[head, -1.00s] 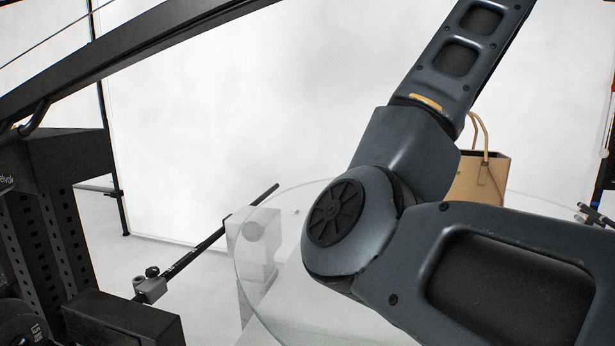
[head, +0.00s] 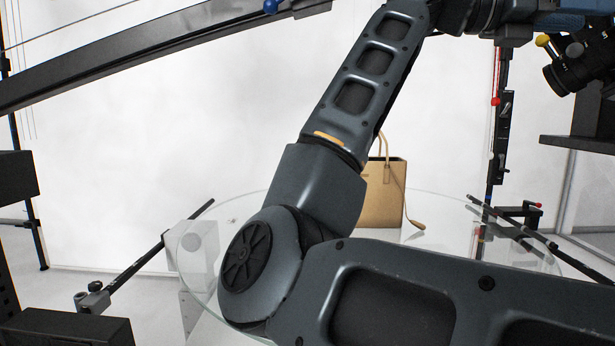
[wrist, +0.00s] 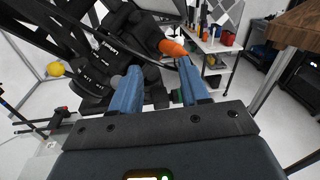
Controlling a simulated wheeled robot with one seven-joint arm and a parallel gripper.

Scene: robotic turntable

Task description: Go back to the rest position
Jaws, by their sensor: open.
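My gripper (wrist: 158,88) shows in the wrist view with its two blue fingers apart and nothing between them. Beyond the fingers, a black camera-like device (wrist: 115,55) with an orange tip fills the upper left; I cannot tell how close it is. My dark grey arm crosses the middle and right of the head view, bent at a round elbow joint. A tan handbag (head: 383,195) stands upright on the glass turntable (head: 205,225) behind my arm, partly hidden by it.
A black beam (head: 160,45) slants across the upper left. A camera with a lens (head: 575,65) hangs at the upper right. Dark rods (head: 530,235) reach over the turntable's right side. A white shelf cart (wrist: 212,42) stands farther off.

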